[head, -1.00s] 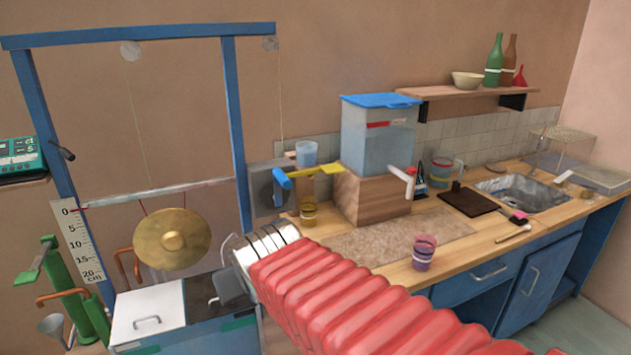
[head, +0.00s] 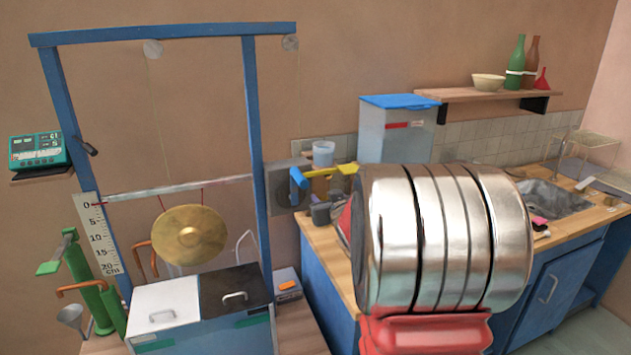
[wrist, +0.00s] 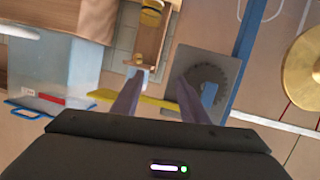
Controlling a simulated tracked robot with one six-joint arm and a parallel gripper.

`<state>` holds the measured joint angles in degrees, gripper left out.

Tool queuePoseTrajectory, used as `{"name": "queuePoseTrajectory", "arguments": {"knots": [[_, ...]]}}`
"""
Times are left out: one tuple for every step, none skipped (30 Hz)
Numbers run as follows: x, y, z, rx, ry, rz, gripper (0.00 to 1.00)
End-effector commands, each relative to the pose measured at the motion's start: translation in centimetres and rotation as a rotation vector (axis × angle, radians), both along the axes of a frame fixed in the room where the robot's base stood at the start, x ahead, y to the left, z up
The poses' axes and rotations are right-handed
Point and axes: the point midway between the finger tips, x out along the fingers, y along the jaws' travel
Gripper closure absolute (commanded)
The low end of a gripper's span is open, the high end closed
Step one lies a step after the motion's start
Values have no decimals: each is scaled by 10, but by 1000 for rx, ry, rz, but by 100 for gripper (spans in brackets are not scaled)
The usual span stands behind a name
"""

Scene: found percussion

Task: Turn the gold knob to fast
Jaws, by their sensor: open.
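A grey panel (wrist: 222,72) with a dark toothed disc (wrist: 207,85) and a blue handle (wrist: 209,94) shows in the wrist view; the panel is also left of the counter in the head view (head: 285,170). A yellow bar (wrist: 105,95) runs beside it. My gripper (wrist: 155,82) is open, its two fingers apart with nothing between them, pointing toward the panel and yellow bar. In the head view my arm hides much of the counter, and the gripper's fingers are not clear.
A gold gong (head: 190,235) hangs in the blue frame (head: 252,130). A lidded chest (head: 165,303) stands below it. The blue-lidded tank (head: 395,130) is at the counter's back. A teal instrument (head: 38,149) sits on the left shelf. A cup (head: 323,153) stands near the panel.

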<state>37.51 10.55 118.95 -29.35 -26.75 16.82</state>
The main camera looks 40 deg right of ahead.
Motion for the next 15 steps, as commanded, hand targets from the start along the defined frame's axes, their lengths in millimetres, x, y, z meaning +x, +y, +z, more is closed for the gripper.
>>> {"name": "queuePoseTrajectory", "arguments": {"knots": [[2, -16, -7, -3, -21, 2, 60], [4, -22, -9, -7, -39, 9, 60], [6, -32, -12, -10, -64, 17, 60], [7, -39, -14, -13, -81, 24, 60], [7, -46, -16, -16, -99, 31, 60], [8, -54, -20, -19, -123, 43, 60], [8, -60, -22, -19, -142, 50, 60], [9, -66, -24, -22, -159, 60, 60], [8, -73, -27, -23, -183, 71, 60], [8, -77, -30, -24, -198, 80, 60], [8, -81, -31, -25, -214, 89, 60], [7, -85, -33, -25, -231, 98, 60], [6, -88, -34, -26, -242, 106, 60], [6, -90, -36, -25, -250, 112, 60], [5, -92, -37, -26, -262, 117, 60]]}}
